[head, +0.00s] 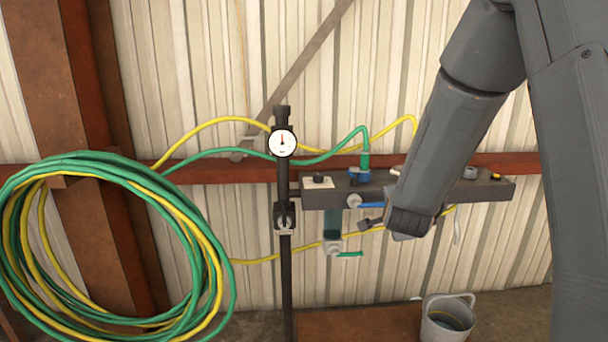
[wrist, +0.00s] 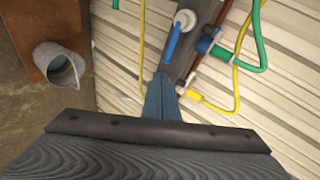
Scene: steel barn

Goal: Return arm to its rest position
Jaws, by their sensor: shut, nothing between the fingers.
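My gripper (wrist: 161,84) shows in the wrist view as narrow blue-grey fingers, shut and empty. They point at a dark manifold bar on the wall. In the head view my arm comes down from the upper right and its end hangs in front of the manifold (head: 326,200), covering part of it. My fingertips cannot be made out clearly there. Whether they touch the bar I cannot tell.
The manifold carries a white knob with a blue lever (head: 371,206) and a blue valve (head: 359,176) with a green hose. A gauge (head: 282,142) stands on a black post. A hose coil (head: 205,240) hangs left. A grey bucket (head: 440,328) stands low right.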

